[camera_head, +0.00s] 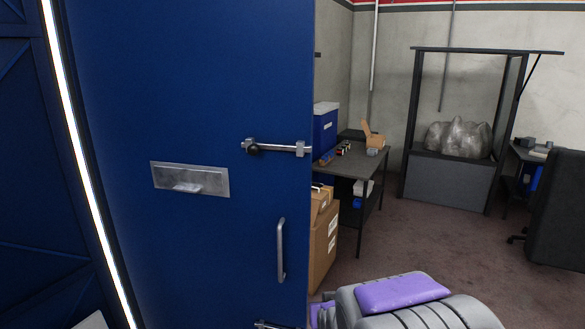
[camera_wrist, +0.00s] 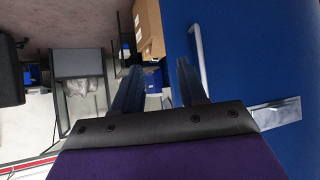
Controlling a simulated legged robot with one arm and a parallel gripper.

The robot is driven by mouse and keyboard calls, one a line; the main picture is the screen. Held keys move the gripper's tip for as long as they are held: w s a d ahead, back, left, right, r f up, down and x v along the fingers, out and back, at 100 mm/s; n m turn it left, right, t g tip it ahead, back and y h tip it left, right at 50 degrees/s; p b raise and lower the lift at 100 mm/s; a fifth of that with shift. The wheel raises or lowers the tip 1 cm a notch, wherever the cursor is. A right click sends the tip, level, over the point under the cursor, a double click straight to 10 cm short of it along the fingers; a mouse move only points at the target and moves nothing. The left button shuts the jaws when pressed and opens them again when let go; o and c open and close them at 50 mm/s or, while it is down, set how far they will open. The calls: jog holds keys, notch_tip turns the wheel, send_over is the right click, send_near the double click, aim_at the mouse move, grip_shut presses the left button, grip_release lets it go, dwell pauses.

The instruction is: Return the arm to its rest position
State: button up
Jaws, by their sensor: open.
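My gripper (camera_wrist: 157,75) shows in the wrist view with its two dark fingers apart and nothing between them. The wrist picture is upside down, with the floor at the top. A grey and purple part of my arm (camera_head: 405,297) shows at the bottom right of the head view, low and to the right of the blue door (camera_head: 200,240). In the wrist view the same blue door (camera_wrist: 240,70) is to the right of my fingers, with its handle (camera_wrist: 198,45) beside them. I see no contact with the door.
The door carries a latch bar (camera_head: 275,148) and a vertical handle (camera_head: 281,250). Beyond its edge are cardboard boxes (camera_head: 323,240), a dark table (camera_head: 350,160), a frame with grey bags (camera_head: 460,138) and a dark chair (camera_head: 560,210). The floor (camera_head: 420,225) between them is clear.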

jog(key=s+d+r+g, duration=0.1)
jog(key=s+g, duration=0.3)
jog(key=s, duration=0.9)
jog(key=s+d+r+g, duration=0.1)
jog(key=s+g, duration=0.3)
jog(key=s, duration=0.9)
jog(key=s+d+r+g, duration=0.2)
jog(key=s+d+g, duration=0.1)
jog(key=s, duration=1.1)
jog(key=shift+d+m+g+h, duration=0.3)
jog(key=shift+d+m+g, duration=0.1)
jog(key=shift+g, duration=0.1)
